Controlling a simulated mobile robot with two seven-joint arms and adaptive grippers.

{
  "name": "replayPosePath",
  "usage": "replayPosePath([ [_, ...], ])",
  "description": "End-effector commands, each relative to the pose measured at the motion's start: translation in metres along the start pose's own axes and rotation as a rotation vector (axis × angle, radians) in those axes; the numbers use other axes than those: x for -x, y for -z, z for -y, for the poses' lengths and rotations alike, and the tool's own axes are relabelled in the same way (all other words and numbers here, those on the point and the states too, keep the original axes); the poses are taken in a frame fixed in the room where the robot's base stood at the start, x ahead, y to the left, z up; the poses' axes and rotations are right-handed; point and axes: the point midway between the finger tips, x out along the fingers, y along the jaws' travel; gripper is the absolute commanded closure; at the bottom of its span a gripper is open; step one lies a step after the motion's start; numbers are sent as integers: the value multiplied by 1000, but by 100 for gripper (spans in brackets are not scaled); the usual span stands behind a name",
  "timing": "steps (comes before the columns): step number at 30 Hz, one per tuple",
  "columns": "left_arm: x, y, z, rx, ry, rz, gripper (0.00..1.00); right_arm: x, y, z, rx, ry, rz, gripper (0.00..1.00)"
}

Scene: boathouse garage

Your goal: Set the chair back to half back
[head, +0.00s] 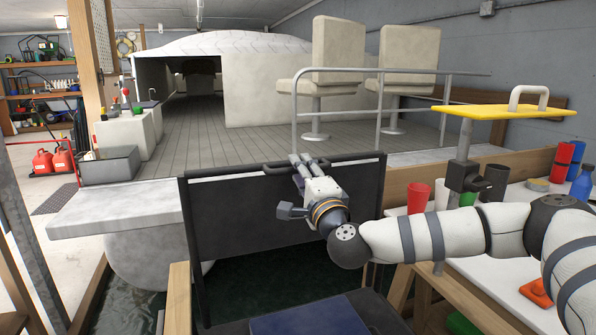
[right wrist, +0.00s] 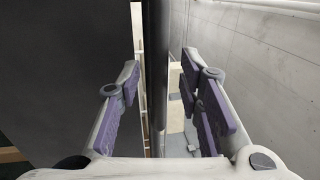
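The chair's dark back panel (head: 235,222) stands roughly upright in the middle of the head view, with a dark handle bar (head: 277,169) along its top edge. The chair's dark blue seat (head: 310,321) shows below. My right gripper (head: 301,160) is at the top edge of the back, by the handle. In the right wrist view the right gripper (right wrist: 160,105) is open, with purple pads apart. A dark bar (right wrist: 155,60) runs between the fingers, with a gap on both sides. The dark panel (right wrist: 65,70) fills the left there. My left gripper is not in view.
A workbench (head: 480,260) at the right bears a yellow board (head: 490,111) on a post, red cups (head: 418,197) and a blue bottle (head: 581,186). A boat deck (head: 200,140) with pale seats and a rail (head: 390,71) lies behind the chair. Dark water (head: 130,297) shows below.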

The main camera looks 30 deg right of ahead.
Motion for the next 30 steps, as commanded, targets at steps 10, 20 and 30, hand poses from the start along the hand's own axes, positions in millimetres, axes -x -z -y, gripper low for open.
replayPosePath([
  [10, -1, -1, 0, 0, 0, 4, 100, -16, 0, 0, 0, -2, 2, 67],
  [20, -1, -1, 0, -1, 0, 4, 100, -16, 0, 0, 0, -2, 1, 100],
  [30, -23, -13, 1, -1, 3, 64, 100, -57, -1, -15, 4, -7, 0, 100],
])
